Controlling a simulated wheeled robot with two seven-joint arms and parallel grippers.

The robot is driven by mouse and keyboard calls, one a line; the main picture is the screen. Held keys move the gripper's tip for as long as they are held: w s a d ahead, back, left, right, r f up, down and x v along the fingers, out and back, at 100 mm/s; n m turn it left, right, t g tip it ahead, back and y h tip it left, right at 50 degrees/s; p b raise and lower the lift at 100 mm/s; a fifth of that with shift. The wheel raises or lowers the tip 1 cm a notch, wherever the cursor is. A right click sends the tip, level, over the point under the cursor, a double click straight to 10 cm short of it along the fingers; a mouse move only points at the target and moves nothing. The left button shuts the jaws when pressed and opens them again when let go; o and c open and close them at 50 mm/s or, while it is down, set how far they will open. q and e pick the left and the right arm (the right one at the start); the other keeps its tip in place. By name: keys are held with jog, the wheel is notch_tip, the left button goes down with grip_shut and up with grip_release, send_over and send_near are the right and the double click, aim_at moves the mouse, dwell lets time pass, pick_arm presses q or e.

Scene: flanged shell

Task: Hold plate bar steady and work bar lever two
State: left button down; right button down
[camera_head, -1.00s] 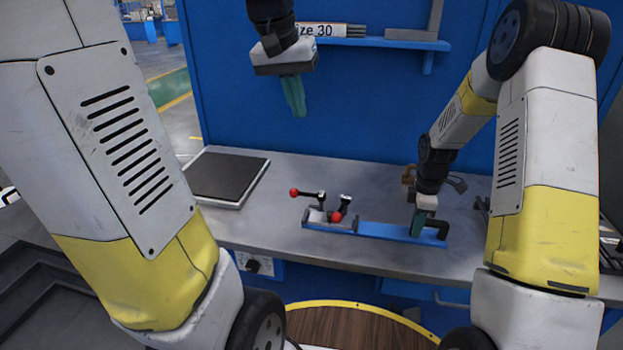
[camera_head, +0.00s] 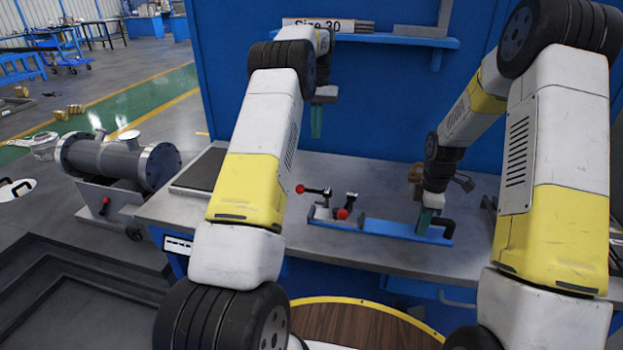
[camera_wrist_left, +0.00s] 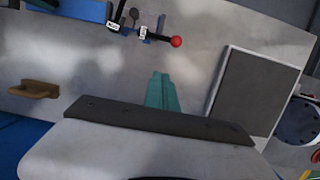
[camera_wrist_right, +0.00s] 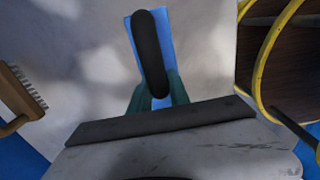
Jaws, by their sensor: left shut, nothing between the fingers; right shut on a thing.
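The blue plate bar (camera_head: 392,229) lies on the grey bench, with a black handle (camera_head: 443,224) at its right end. Two levers with red knobs sit at its left end: one (camera_head: 313,190) sticks out to the left, the other's knob (camera_head: 342,214) is low at the front. I cannot tell which is lever two. My right gripper (camera_head: 425,222) is shut on the plate bar at its handle end; the right wrist view (camera_wrist_right: 157,92) shows its green fingers either side of the black handle. My left gripper (camera_head: 316,122) is shut and empty, above and behind the levers.
A dark flat pad (camera_head: 202,170) lies at the bench's left, partly behind my left arm. A brush (camera_wrist_right: 18,95) lies near the right gripper. A shelf (camera_head: 400,41) is on the blue back panel. A flanged pipe shell (camera_head: 115,160) stands left of the bench. A round wooden top (camera_head: 350,325) is in front.

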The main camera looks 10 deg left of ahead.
pick_arm(q)
jog(key=f, duration=0.1)
jog(key=w+f, duration=0.1)
jog(key=f, duration=0.1)
jog(key=shift+f+g, duration=0.25)
jog(key=shift+g, duration=0.05)
jog(key=s+f, duration=0.7)
jog(key=f, duration=0.3)
jog(key=shift+f, duration=0.15)
